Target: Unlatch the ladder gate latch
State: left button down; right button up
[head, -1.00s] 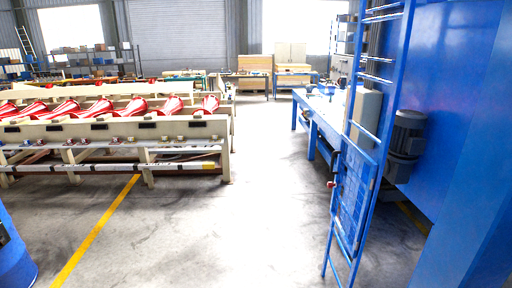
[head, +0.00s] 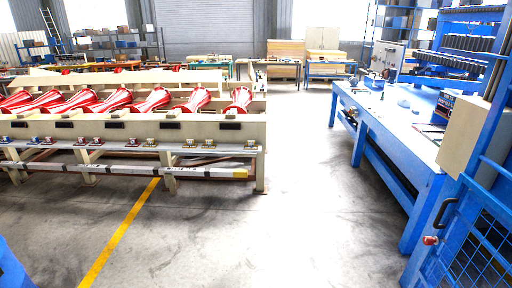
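The blue ladder gate (head: 470,250) stands at the lower right, cut off by the right and bottom edges. It is a mesh panel in a blue frame. A red knob (head: 430,240) that looks like the latch sits at its left edge, just below a black curved handle (head: 446,213). The view is too coarse to tell whether the latch is engaged. Neither of my grippers shows.
A blue-legged workbench (head: 395,130) stands behind the gate, with a beige box (head: 467,135) above it. A cream conveyor (head: 140,127) with red rollers stands at the left. A blue object (head: 12,268) shows at lower left. The grey floor between is clear.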

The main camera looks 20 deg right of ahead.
aim_at(430, 241)
jog(key=z, duration=0.45)
jog(key=i, duration=1.55)
jog(key=z, duration=0.95)
